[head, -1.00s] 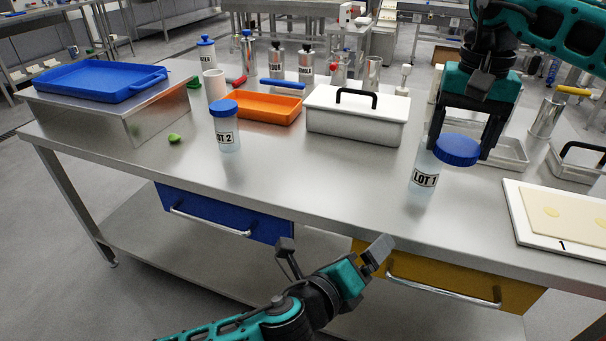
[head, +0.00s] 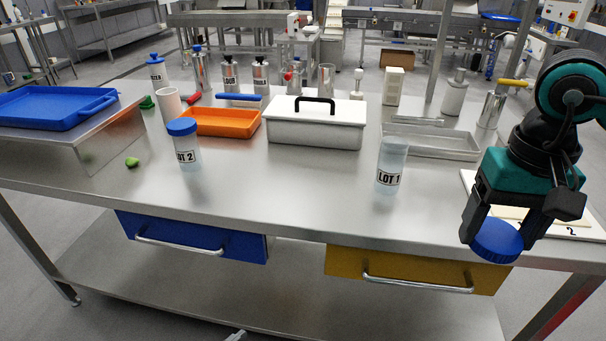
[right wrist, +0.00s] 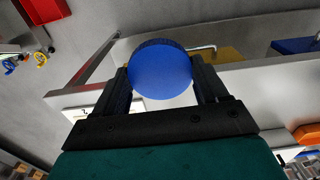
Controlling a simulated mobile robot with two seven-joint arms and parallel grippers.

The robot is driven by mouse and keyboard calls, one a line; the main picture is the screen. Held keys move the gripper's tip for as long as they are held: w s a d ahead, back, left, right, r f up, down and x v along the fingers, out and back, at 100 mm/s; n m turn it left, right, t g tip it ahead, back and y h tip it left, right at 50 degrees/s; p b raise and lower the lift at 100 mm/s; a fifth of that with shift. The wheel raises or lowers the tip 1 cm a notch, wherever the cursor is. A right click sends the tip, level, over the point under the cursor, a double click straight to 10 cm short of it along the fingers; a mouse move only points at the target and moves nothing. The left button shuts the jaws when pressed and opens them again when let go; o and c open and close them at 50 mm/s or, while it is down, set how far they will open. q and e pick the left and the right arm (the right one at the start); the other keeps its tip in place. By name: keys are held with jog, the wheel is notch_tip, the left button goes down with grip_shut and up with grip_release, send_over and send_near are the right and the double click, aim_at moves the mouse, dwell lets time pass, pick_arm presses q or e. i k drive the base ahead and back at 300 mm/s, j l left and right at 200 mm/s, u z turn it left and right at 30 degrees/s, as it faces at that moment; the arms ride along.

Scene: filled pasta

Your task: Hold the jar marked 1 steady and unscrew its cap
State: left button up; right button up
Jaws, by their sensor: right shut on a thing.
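The jar marked LOT 1 (head: 391,166) stands upright on the steel table, without a cap, and no gripper touches it. My right gripper (head: 497,232) is shut on the blue cap (head: 498,242), off to the right of the jar and near the table's front edge. In the right wrist view the round blue cap (right wrist: 160,69) sits between the two black fingers (right wrist: 162,85). Only a small grey tip (head: 237,336) shows at the bottom edge of the head view, apparently of my left gripper; its jaws cannot be made out.
The jar marked LOT 2 (head: 185,147) stands at the left with its blue cap on. Behind are an orange tray (head: 222,132), a white lidded box (head: 315,134) and a metal tray (head: 432,150). A white board (head: 580,231) lies at the right. Table around jar 1 is clear.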

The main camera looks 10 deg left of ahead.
aim_at(393, 150)
jog(key=i+j+u, duration=0.1)
jog(key=j, duration=0.35)
jog(key=i+j+u, duration=0.1)
jog(key=j, duration=0.3)
jog(key=i+j+u, duration=0.1)
jog(key=i+j, duration=0.2)
jog(key=i+j+u, duration=0.15)
jog(key=j, duration=0.35)
